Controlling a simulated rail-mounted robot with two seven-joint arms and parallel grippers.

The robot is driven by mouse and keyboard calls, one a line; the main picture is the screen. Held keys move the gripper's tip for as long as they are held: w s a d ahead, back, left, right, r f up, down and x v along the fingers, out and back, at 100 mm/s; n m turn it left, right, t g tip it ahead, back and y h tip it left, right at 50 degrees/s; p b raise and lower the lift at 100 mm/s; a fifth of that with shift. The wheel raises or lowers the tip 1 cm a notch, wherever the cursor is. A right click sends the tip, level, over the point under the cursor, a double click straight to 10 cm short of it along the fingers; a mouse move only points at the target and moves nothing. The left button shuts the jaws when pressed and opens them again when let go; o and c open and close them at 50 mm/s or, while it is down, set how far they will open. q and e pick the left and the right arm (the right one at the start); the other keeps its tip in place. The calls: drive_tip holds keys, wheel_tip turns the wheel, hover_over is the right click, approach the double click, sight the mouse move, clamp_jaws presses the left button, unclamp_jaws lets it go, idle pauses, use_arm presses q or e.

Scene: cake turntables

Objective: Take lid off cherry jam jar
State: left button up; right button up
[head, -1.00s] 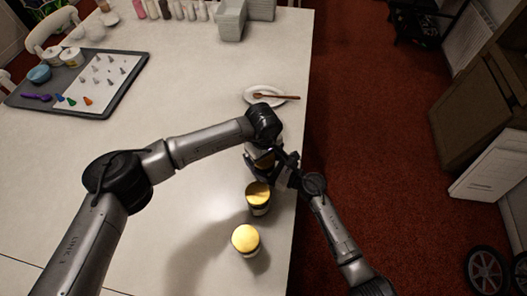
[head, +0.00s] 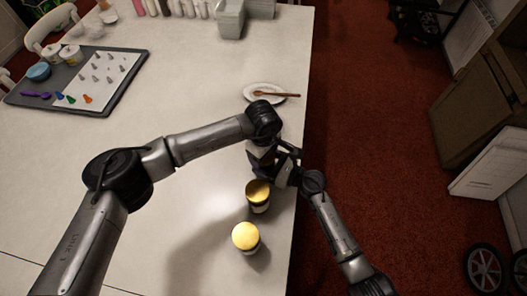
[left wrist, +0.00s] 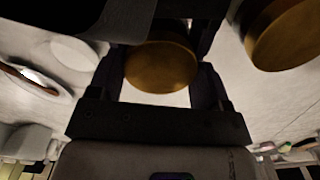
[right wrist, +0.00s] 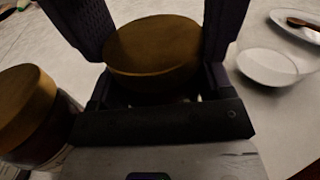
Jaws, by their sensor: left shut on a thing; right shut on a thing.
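The held jar with a golden lid is mostly hidden behind my arms in the head view. Its lid (left wrist: 162,66) shows in the left wrist view, and the lid (right wrist: 152,45) shows from above in the right wrist view. My left gripper (left wrist: 160,82) is shut around the jar's body below the lid. My right gripper (right wrist: 150,40) is shut at the lid, with a finger on either side. Whether the lid is apart from the jar cannot be told. No label can be read.
Two golden-lidded jars, a nearer one (head: 246,237) and a middle one (head: 258,196), stand close by. A saucer with a wooden spoon (head: 265,93) lies behind. The table's right edge is close. A grey tray (head: 100,108) is far left; the table (head: 195,90) between is clear.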

use_arm(q)
drive_tip(key=n, duration=0.6)
use_arm(e)
drive_tip(key=shift+d+f, duration=0.1)
drive_tip(key=shift+f, duration=0.2)
use_arm(q)
drive_tip(key=n, duration=0.4)
use_arm(e)
drive_tip(key=shift+s, duration=0.1)
use_arm(q)
drive_tip(key=o, duration=1)
